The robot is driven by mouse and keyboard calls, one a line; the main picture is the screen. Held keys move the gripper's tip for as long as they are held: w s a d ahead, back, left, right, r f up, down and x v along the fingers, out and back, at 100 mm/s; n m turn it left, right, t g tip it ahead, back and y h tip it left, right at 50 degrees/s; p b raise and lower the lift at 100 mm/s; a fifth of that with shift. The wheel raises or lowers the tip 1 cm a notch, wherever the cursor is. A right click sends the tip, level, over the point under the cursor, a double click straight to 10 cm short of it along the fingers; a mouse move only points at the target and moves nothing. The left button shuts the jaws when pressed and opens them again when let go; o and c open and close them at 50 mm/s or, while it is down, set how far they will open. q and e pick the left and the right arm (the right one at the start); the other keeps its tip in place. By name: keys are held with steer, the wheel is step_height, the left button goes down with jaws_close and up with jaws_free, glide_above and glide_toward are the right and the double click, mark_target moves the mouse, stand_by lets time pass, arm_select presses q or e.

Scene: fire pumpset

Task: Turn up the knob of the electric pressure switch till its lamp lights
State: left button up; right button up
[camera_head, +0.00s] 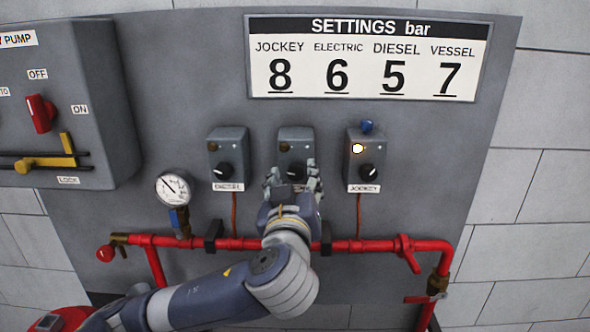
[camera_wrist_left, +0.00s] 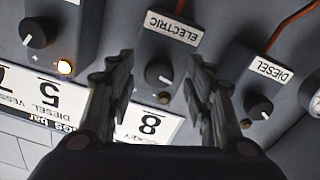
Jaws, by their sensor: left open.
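The electric pressure switch (camera_head: 296,142) is the middle of three grey boxes on the panel. Its black knob is mostly hidden behind my gripper in the head view; the left wrist view shows the knob (camera_wrist_left: 158,74) below the upside-down ELECTRIC label (camera_wrist_left: 171,27). Its small lamp (camera_wrist_left: 163,98) looks dark. My left gripper (camera_head: 293,172) is open in front of this switch. In the left wrist view its fingers (camera_wrist_left: 160,80) stand on either side of the knob, with a visible gap to it on both sides. My right gripper is not in view.
The jockey switch (camera_head: 365,160) at the right has a lit lamp (camera_head: 357,148); the diesel switch (camera_head: 228,158) at the left has a dark one. A red pipe (camera_head: 370,245) runs below. A pressure gauge (camera_head: 172,188) and a pump control box (camera_head: 100,100) are at the left.

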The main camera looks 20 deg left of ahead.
arm_select(q)
steer(key=shift+w+a, duration=0.1)
steer(key=shift+w, duration=0.35)
steer(key=c, duration=1.1)
steer(key=shift+d+b, duration=0.3)
steer(key=shift+b, duration=0.15)
steer(key=shift+a+m+b, duration=0.1)
steer(key=shift+m+b, duration=0.3)
steer(key=shift+b, duration=0.05)
steer(key=shift+a+m, duration=0.15)
steer(key=shift+m, duration=0.15)
steer(key=shift+r+m+p, duration=0.2)
steer(key=shift+m+p, duration=0.1)
steer(key=shift+m, duration=0.3)
steer(key=shift+f+m, duration=0.15)
steer(key=shift+m, duration=0.25)
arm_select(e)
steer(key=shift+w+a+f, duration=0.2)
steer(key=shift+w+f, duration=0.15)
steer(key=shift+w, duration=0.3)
